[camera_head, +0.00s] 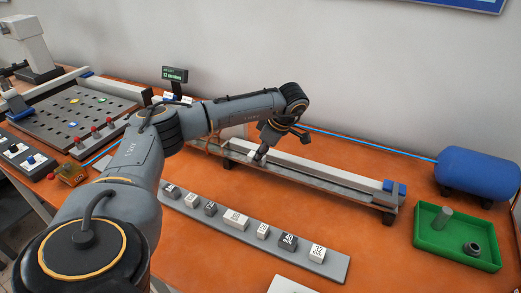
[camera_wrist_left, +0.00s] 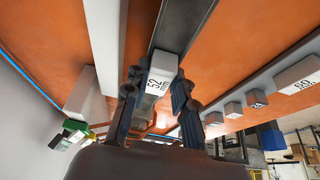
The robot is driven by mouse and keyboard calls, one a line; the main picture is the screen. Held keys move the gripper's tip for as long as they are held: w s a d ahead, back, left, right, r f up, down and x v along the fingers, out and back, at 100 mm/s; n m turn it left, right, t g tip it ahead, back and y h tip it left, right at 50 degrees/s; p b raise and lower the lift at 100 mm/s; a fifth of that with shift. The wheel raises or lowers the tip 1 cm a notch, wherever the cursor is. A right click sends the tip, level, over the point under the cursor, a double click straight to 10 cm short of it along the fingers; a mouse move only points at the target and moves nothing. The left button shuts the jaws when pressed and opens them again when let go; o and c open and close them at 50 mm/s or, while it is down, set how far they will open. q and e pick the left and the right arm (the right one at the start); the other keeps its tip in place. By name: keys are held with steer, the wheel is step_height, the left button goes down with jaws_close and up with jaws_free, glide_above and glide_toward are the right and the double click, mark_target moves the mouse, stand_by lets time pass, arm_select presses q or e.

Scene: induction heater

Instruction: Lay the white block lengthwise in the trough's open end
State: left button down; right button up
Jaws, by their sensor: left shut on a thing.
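My left gripper (camera_head: 262,151) reaches down over the left part of the long grey trough (camera_head: 330,184) in the head view. In the left wrist view, my left gripper (camera_wrist_left: 156,95) is shut on a white block (camera_wrist_left: 163,66) whose end is marked 52. The block is in line with the trough (camera_wrist_left: 184,22) there. The arm and fingers hide most of the block in the head view, and I cannot tell whether it touches the trough floor. My right gripper is not in view.
A grey rack (camera_head: 262,243) with several numbered white and grey blocks lies in front of the trough. A green tray (camera_head: 428,239) and a blue tank (camera_head: 478,172) stand at the right. A perforated plate (camera_head: 75,115) is at the left. Orange tabletop between trough and rack is clear.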

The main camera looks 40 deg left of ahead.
arm_select(q)
steer(key=c, duration=1)
jaws_free()
steer(key=shift+f, duration=0.1)
steer(key=v, duration=1.2)
